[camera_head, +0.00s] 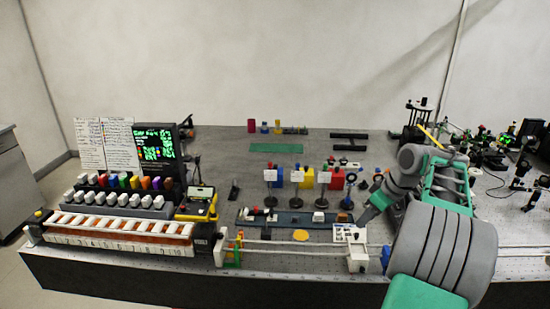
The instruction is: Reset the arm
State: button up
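My arm reaches in from the lower right of the head view. Its gripper (364,219) points down and to the left, low over the bench near the right end of a blue-grey rail. The fingertips are small and dark here, and I cannot tell whether they are apart or hold anything. A white printed card (348,233) lies on the bench just below and left of the gripper. I cannot tell whether the gripper touches it.
The rail (290,218) carries small blocks. Round-based stands with white labels (323,178) are behind it. A white block (357,254) sits at the front on a pale rod. A long sample rack (120,232) and a screen (155,143) stand left. Optics crowd the right. Grey bench (215,150) is clear back left.

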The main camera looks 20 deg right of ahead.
jog(key=s+a+r+m, duration=0.1)
jog(key=a+r, duration=0.1)
jog(key=a, duration=1.2)
jog(key=s+a+r+m, duration=0.1)
jog(key=s+a, duration=0.1)
jog(key=a, duration=1.1)
jog(key=s+a+f+m+h, duration=0.1)
jog(key=s+a+f, duration=0.3)
jog(key=s+a, duration=0.3)
jog(key=s, duration=0.3)
jog(key=shift+a+f+m+h, duration=0.15)
jog(key=shift+m+h, duration=0.15)
jog(key=shift+m, duration=0.1)
jog(key=shift+a, duration=0.1)
